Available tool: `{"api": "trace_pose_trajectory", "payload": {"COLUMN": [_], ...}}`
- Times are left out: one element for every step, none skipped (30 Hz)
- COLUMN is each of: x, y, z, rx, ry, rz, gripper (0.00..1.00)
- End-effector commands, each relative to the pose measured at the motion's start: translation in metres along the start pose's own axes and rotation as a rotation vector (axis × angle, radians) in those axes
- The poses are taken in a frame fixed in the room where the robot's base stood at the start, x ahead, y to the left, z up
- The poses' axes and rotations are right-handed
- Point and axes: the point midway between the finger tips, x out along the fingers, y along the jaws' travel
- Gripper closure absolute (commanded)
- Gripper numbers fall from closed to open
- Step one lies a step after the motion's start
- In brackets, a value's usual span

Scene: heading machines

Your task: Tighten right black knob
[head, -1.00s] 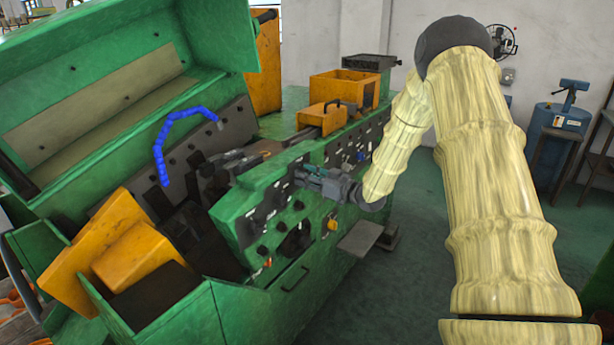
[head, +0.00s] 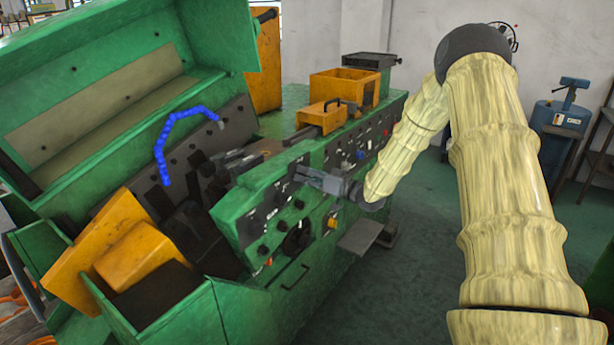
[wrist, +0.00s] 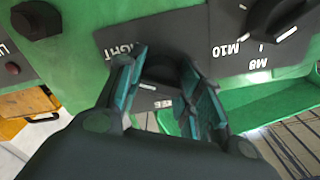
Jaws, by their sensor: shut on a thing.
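My gripper (head: 304,174) is at the front control panel of the green machine (head: 255,225). In the wrist view, the two teal-padded fingers of my gripper (wrist: 162,78) are on either side of a black knob (wrist: 160,66) and shut on it. The knob sits on a dark label plate (wrist: 118,33) where the letters "IGHT" show. Its sides are partly hidden by the fingers. In the head view the gripper covers this knob.
Another black knob (wrist: 278,20) with M10 and M8 marks is at the upper right in the wrist view. One more black knob (wrist: 36,19) is at upper left. An orange box (head: 340,88) stands on the machine. Open floor (head: 425,245) lies to the right.

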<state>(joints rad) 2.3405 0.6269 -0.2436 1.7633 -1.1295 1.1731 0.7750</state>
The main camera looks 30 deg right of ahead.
Motion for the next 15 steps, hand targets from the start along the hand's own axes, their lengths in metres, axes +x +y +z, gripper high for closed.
{"api": "trace_pose_trajectory", "payload": {"x": [-0.0003, -0.0003, -0.0002, -0.0002, -0.0002, -0.0002, -0.0002, -0.0002, -0.0002, -0.0001, -0.0001, -0.0001, -0.0001, -0.0001, -0.0001], "y": [0.0010, 0.0010, 0.0010, 0.0010, 0.0010, 0.0010, 0.0010, 0.0010, 0.0010, 0.0010, 0.0010, 0.0010, 0.0009, 0.0008, 0.0008], "z": [-0.0012, -0.0013, -0.0012, -0.0013, -0.0013, -0.0013, -0.0014, -0.0014, -0.0014, -0.0015, -0.0015, -0.0015, -0.0014, -0.0013, -0.0011], "rx": [0.001, 0.002, 0.002, 0.002, 0.002, 0.002, 0.002, 0.002, 0.002, 0.002, 0.002, 0.002, 0.002, 0.002, 0.002], "ry": [0.002, 0.002, 0.002, 0.002, 0.002, 0.002, 0.003, 0.003, 0.003, 0.003, 0.003, 0.003, 0.003, 0.002, 0.002], "rz": [0.002, 0.002, 0.002, 0.002, 0.002, 0.002, 0.002, 0.002, 0.002, 0.002, 0.002, 0.002, 0.002, 0.002, 0.002], "gripper": [0.88, 0.88, 0.88, 0.88, 0.88, 0.88, 0.88, 0.88, 0.88, 0.88, 0.62, 0.55, 0.49, 0.44, 0.42]}}
